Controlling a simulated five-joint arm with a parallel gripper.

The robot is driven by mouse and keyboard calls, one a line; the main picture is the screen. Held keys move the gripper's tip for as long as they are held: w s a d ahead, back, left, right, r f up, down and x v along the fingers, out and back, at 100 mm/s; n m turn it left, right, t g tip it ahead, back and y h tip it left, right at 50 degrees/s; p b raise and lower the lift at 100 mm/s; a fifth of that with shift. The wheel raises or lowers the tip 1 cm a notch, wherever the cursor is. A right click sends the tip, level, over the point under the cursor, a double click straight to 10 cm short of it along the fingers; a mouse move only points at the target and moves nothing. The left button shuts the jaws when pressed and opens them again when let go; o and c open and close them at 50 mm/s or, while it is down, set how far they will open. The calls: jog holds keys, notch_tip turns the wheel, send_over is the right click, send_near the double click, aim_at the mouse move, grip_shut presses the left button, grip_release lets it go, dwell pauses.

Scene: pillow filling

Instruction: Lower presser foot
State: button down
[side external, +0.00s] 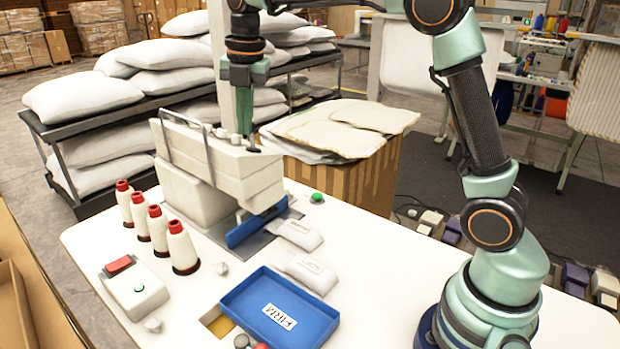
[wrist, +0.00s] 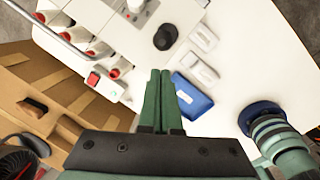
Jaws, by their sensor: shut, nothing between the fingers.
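A white sewing machine (side external: 215,165) with a grey handle stands on the white table. Its head overhangs a blue bar (side external: 257,222) at the sewing area; I cannot make out the presser foot itself. A round black knob (wrist: 166,37) shows near the machine in the wrist view. My gripper (side external: 244,132) points down with its tips near the top of the machine head. Its green fingers (wrist: 162,72) are together with nothing between them. I cannot tell whether the tips touch the machine.
A blue tray labelled FIRM (side external: 278,308), white packets (side external: 300,234), several thread cones (side external: 182,248) and a red-switch box (side external: 134,286) sit on the table (side external: 390,280). A carton (side external: 350,178) stands behind it. Shelves with white pillows (side external: 85,100) are at left.

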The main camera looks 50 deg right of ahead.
jog(key=shift+w+d+f, duration=0.1)
jog(key=shift+w+d, duration=0.3)
jog(key=shift+d, duration=0.2)
